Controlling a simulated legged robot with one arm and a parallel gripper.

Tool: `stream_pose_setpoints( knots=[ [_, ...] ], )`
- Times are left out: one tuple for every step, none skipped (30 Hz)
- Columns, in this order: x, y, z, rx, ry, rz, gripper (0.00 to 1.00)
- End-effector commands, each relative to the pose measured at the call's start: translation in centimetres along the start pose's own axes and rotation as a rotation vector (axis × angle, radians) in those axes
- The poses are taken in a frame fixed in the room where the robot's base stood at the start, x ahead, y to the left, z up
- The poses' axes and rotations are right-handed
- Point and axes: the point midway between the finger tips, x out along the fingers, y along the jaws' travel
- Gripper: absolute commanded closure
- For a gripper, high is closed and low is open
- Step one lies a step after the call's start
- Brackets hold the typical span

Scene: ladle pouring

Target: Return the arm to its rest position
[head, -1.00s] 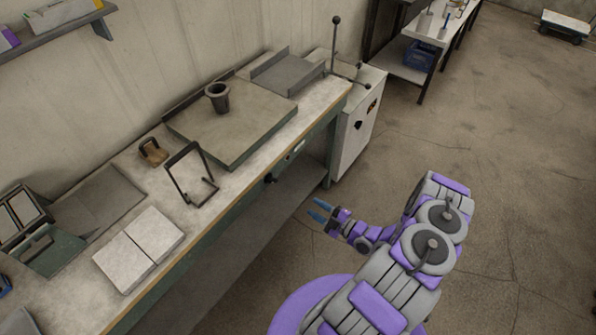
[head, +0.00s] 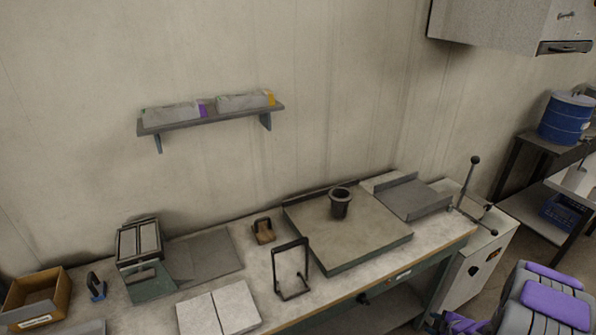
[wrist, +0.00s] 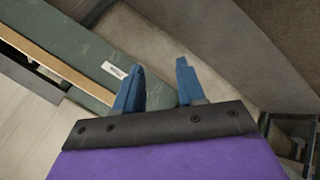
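My gripper (wrist: 158,85) shows in the wrist view with its two blue fingers apart and nothing between them. It is beside the front of the workbench, over the floor. In the head view only part of my purple and grey arm shows at the lower right, and the gripper is out of that picture. A dark cup (head: 340,204) stands upright on a raised flat plate (head: 345,245) on the bench. No ladle can be made out in these views.
The workbench (head: 425,246) runs along the wall. It holds a black frame stand (head: 291,270), white slabs (head: 219,309) and a wooden box (head: 37,297). A white cabinet (head: 480,262) stands at its right end. A wall shelf (head: 215,117) is above.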

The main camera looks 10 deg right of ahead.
Motion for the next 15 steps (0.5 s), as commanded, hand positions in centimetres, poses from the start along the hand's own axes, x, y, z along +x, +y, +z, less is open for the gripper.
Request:
stream_pose_setpoints(
  knots=[
    [-0.9,1.5,-0.4,0.001,-0.052,-0.007,0.61],
    [-1.4,2.2,-0.5,0.009,-0.082,-0.010,0.61],
    [-2.0,3.0,-0.7,0.024,-0.125,-0.018,0.61],
    [-2.6,3.6,-0.9,0.033,-0.153,-0.019,0.61],
    [-3.3,4.2,-1.1,0.045,-0.185,-0.022,0.61],
    [-4.0,4.8,-1.5,0.064,-0.222,-0.026,0.61],
    [-4.7,5.3,-1.9,0.076,-0.250,-0.027,0.61],
    [-5.5,5.8,-2.1,0.091,-0.279,-0.027,0.61],
    [-6.3,6.3,-2.7,0.112,-0.312,-0.028,0.61],
    [-7.1,6.7,-3.1,0.128,-0.339,-0.028,0.61],
    [-7.8,7.2,-3.6,0.145,-0.362,-0.024,0.61],
    [-8.8,7.5,-4.2,0.171,-0.395,-0.024,0.61],
    [-9.6,7.8,-4.8,0.187,-0.416,-0.021,0.61],
    [-10.4,8.1,-5.4,0.208,-0.437,-0.017,0.61],
    [-11.4,8.2,-6.2,0.235,-0.465,-0.017,0.61]
  ],
)
